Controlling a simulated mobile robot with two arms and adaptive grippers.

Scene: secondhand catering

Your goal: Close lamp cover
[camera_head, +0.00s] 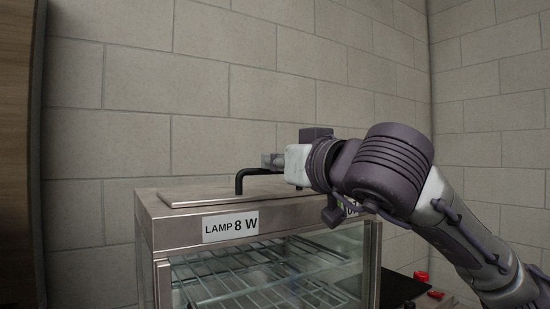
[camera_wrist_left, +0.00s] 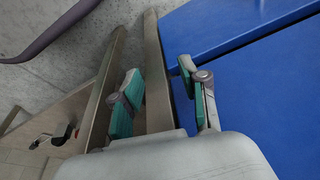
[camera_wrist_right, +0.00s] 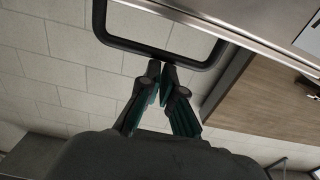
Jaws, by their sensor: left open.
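The lamp cover (camera_head: 205,193) is a flat metal panel that looks level on top of a glass-sided cabinet labelled "LAMP 8 W" (camera_head: 230,226). Its black bar handle (camera_head: 240,181) rises from the panel; it also shows as a loop in the right wrist view (camera_wrist_right: 105,30). My right gripper (camera_head: 270,160) is at the handle, above the cover. In the right wrist view its fingertips (camera_wrist_right: 162,70) are together beside the bar, with no bar visible between them. My left gripper (camera_wrist_left: 158,75) is open and empty, away from the cover.
The cabinet (camera_head: 148,225) has wire racks (camera_head: 250,275) behind glass. A block wall (camera_head: 240,90) stands behind. Red items (camera_head: 421,276) lie on a dark surface at right. A blue panel (camera_wrist_left: 260,80) and a metal edge (camera_wrist_left: 155,60) are close to my left gripper.

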